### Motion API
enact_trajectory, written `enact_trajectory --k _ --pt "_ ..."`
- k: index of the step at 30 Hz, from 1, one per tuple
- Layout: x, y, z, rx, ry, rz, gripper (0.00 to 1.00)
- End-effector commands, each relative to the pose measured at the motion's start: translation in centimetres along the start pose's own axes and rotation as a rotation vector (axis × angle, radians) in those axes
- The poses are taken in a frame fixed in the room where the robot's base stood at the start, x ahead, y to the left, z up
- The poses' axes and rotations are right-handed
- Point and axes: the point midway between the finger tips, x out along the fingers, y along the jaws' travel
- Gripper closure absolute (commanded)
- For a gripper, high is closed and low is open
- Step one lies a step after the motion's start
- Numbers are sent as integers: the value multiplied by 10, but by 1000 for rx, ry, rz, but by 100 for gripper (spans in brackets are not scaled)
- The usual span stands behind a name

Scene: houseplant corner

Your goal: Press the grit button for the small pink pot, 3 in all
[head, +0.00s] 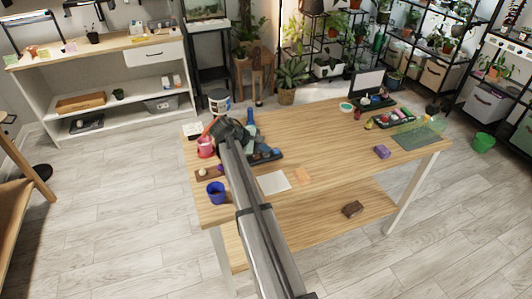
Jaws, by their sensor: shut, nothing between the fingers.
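My gripper (229,131) is over the left part of the wooden table, seen from behind along my arm; it is shut and its fingertips are hard to make out. A small pink vessel (205,147) stands just left of it; I cannot tell whether it is the pink pot. A flat brown piece (208,175) lies in front of the vessel, with a pale round spot and a purple one on or beside it. I cannot make out which thing is the grit button, and my arm hides part of this area.
A blue pot (216,191) stands near the table's front left. A dark tray (266,157) and a white sheet (273,182) lie right of my arm. A white tub (219,101) is at the back left.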

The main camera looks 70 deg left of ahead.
Motion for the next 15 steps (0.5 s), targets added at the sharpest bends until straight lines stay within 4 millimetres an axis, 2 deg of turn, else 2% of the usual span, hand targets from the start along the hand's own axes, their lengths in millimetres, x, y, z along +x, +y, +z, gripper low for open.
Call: enact_trajectory --k 15 --pt "-13 9 9 0 1 0 100"
